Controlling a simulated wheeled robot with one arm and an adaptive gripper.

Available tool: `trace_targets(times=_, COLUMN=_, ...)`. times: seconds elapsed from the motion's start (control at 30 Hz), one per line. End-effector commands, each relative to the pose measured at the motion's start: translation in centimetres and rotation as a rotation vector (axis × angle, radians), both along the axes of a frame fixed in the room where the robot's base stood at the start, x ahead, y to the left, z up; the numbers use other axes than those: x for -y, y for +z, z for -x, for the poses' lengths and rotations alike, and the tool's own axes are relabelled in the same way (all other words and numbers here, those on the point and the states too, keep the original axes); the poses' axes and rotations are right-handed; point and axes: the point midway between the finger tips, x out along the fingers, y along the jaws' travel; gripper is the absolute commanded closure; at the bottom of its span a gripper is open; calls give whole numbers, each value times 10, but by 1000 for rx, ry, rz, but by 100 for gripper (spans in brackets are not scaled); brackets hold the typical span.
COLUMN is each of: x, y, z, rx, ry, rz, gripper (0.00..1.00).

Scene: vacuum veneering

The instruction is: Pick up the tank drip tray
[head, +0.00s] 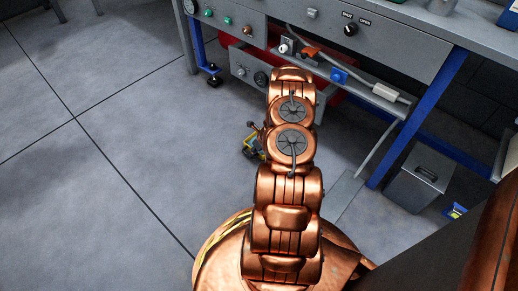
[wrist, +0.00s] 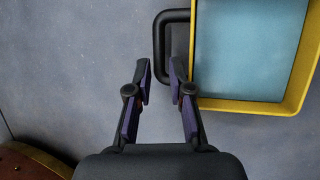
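A tray with a yellow rim (wrist: 247,105) and a pale blue inside (wrist: 250,50) is at the upper right in the wrist view, over the grey floor.
A grey workbench (head: 400,50) with knobs, switches and blue legs (head: 418,120) stands behind my arm. Control boxes and cables sit on its lower shelf. A grey metal bin (head: 420,178) stands on the floor at the right. The floor at the left is clear.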

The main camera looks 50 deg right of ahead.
Motion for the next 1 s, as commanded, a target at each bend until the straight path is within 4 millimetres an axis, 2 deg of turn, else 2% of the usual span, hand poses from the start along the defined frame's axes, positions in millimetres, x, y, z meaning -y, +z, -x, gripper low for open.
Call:
trace_targets(times=0.1, x=-3, y=-18, z=-6, rx=-1, ry=1, rz=-1, gripper=80)
trace_targets(times=0.23, x=-6, y=-27, z=-11, rx=0, ry=1, rz=-1, gripper=80)
trace_targets(times=0.47, x=-6, y=-26, z=-12, rx=0, ry=0, rz=-1, gripper=80)
trace_targets(times=0.7, x=-6, y=-26, z=-12, rx=0, ry=0, rz=0, gripper=100)
trace_targets(times=1.0, x=-6, y=-26, z=-12, rx=0, ry=0, rz=0, gripper=100)
